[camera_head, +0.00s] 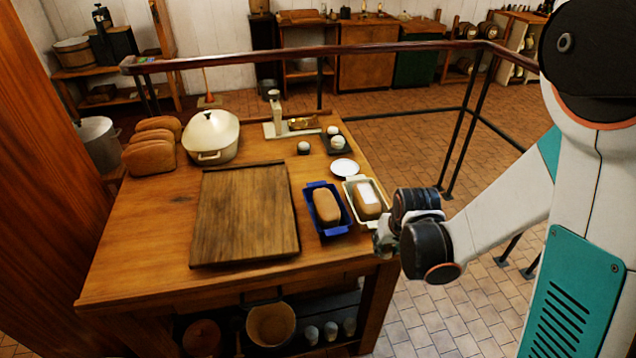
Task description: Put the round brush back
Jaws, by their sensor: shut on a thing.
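My gripper (383,240) is at the right edge of the wooden table, just in front of the cream loaf tin (350,187). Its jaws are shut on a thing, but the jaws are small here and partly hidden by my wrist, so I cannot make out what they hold. I cannot clearly pick out a round brush anywhere in this view. It may be hidden at my gripper.
The table (140,240) bears a dark board (245,215), a blue loaf tin (311,203), a white plate (345,168), a lidded pot (211,135), several loaves (150,158) and a scale (276,118). A railing (300,54) runs behind. A basket (271,324) and cups stand below.

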